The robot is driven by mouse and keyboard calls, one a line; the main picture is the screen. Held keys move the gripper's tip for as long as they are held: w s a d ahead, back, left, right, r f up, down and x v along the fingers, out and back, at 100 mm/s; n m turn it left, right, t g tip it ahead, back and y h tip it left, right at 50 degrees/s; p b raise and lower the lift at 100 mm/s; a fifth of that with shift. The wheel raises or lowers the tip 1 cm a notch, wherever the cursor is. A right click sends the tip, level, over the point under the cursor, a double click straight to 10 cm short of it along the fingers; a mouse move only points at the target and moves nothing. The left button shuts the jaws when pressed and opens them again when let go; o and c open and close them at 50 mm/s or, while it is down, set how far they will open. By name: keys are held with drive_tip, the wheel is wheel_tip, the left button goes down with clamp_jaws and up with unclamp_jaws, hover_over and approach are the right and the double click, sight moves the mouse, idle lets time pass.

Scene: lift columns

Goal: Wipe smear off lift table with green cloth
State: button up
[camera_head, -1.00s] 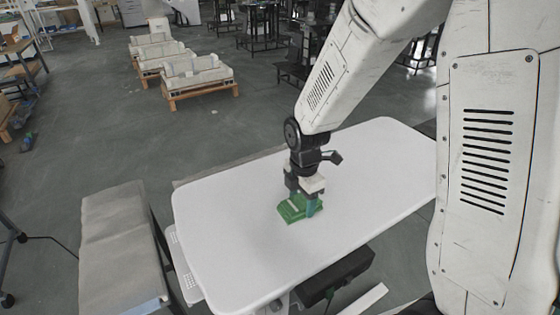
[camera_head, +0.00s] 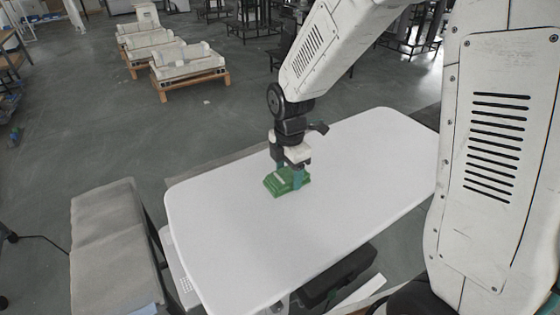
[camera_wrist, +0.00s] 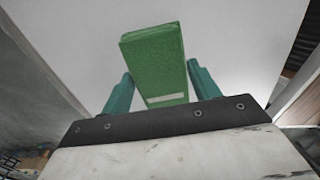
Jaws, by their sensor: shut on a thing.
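The green cloth (camera_head: 284,182) is a thick folded pad with a pale strip on it. It is at the white lift table (camera_head: 220,230), near the middle of the top in the head view. My gripper (camera_head: 289,176) points down and is shut on the cloth. In the wrist view the cloth (camera_wrist: 155,62) sticks out between my two teal fingers (camera_wrist: 160,92). I cannot tell whether the cloth touches the table or hangs just above it. I see no smear on the visible tabletop; one under the cloth would be hidden.
A grey padded bench (camera_head: 115,245) stands close to the table's left end. A black box (camera_head: 335,280) sits below the front edge. Pallets with pale loads (camera_head: 188,68) stand on the floor behind. The tabletop around the cloth is clear.

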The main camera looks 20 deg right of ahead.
drive_tip(key=shift+r, duration=2.15)
